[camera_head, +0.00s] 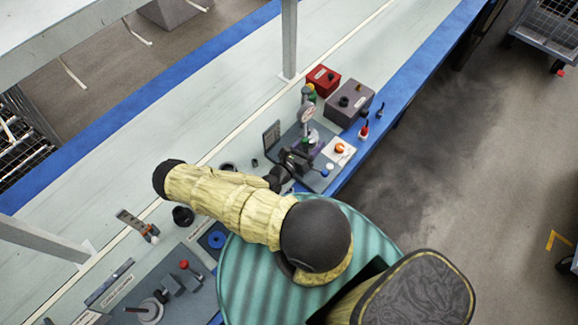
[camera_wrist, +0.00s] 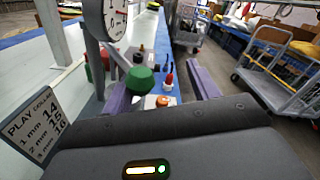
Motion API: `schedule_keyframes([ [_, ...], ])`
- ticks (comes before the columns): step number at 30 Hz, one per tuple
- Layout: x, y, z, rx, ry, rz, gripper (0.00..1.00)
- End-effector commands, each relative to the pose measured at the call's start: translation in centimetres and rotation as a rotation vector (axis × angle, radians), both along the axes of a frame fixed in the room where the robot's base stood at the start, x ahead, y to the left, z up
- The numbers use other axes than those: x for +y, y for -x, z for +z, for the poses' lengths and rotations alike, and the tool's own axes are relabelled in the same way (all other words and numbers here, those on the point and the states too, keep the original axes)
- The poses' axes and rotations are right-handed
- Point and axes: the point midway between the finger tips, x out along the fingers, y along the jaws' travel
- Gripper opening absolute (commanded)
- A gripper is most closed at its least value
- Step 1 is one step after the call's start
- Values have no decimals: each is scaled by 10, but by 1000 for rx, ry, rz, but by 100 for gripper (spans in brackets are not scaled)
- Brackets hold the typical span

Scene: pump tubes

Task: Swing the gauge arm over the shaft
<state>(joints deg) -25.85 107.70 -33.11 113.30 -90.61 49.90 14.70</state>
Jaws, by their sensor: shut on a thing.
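The dial gauge (camera_head: 307,113) stands on a post on a grey base plate at the bench's front edge; part of its white dial (camera_wrist: 117,20) shows at top left in the wrist view. A green knob (camera_wrist: 139,79) below the gauge lies between the purple fingers of my gripper (camera_wrist: 158,88), nearer the left finger. The knob also shows small in the head view (camera_head: 313,137). I cannot make out the shaft clearly; my gripper and arm cover part of the plate.
An orange button on a white plate (camera_head: 340,148), a grey box (camera_head: 349,102) and a red box (camera_head: 321,80) are close by. A bench upright (camera_head: 289,40) rises behind.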

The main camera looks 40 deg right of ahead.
Motion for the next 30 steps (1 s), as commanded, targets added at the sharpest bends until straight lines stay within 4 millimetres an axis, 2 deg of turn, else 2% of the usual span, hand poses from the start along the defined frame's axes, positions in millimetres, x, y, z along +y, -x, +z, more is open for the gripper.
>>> schedule_keyframes([
  [19,127,26,-4,6,-5,-4,46],
  [24,145,30,-3,8,-4,-7,46],
  [30,148,31,-2,9,-5,-8,46],
])
